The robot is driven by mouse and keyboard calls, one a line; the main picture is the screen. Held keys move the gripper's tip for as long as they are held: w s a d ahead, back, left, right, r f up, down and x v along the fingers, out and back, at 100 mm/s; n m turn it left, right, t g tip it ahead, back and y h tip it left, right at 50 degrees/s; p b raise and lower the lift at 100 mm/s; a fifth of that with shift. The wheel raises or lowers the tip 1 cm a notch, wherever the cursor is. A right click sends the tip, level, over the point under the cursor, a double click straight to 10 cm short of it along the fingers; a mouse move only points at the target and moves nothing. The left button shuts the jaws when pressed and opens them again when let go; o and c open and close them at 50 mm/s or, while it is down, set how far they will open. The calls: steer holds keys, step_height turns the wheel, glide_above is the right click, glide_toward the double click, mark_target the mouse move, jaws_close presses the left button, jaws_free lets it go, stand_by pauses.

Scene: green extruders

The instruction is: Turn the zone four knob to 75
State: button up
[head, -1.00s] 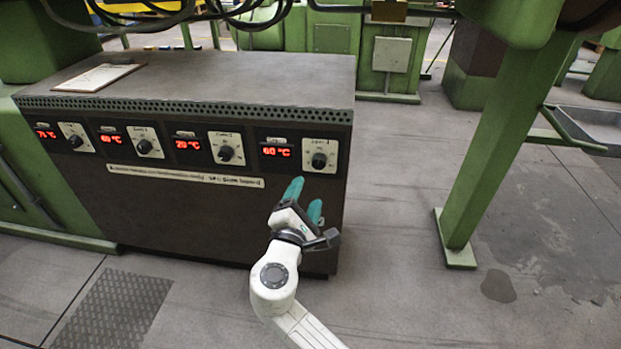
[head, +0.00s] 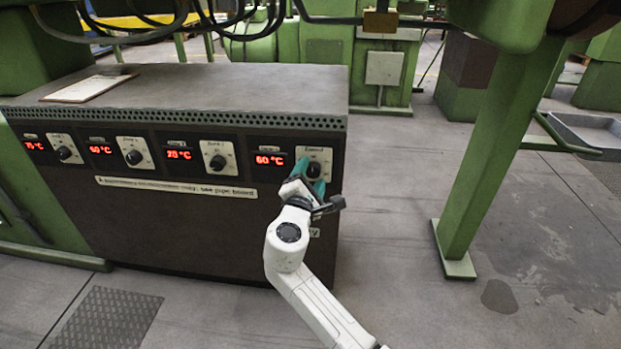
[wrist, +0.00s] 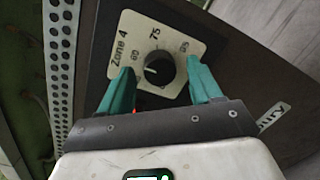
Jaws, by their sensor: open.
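The zone four knob (wrist: 160,70) is a round black dial on a cream plate (wrist: 125,48) marked "Zone 4", with 60, 75 and 85 printed around it. Its white pointer line aims towards the 60 side. In the head view the knob (head: 314,170) is the rightmost on the dark cabinet, partly hidden by my gripper. The red display (head: 269,160) beside it reads 60 °C. My gripper (wrist: 161,86) is open, its green fingers on either side of the knob's lower part in the wrist view. I cannot tell whether they touch it. My gripper also shows in the head view (head: 308,186).
Three more knobs with red displays line the cabinet front (head: 180,215) to the left. A paper board (head: 88,87) lies on the cabinet top. A green post (head: 475,160) stands to the right. Dark cables hang above the cabinet.

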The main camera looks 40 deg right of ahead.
steer(key=c, duration=1)
steer(key=shift+c, duration=0.2)
steer(key=shift+f+m, duration=0.1)
steer(key=shift+m, duration=0.2)
steer(key=m+b, duration=0.2)
steer(key=m, duration=0.3)
steer(key=shift+y, duration=0.3)
steer(key=m+b, duration=0.2)
steer(key=m, duration=0.3)
steer(key=shift+s+m+y, duration=0.1)
steer(key=shift+m+y, duration=0.2)
steer(key=o, duration=1)
steer(key=shift+r, duration=0.2)
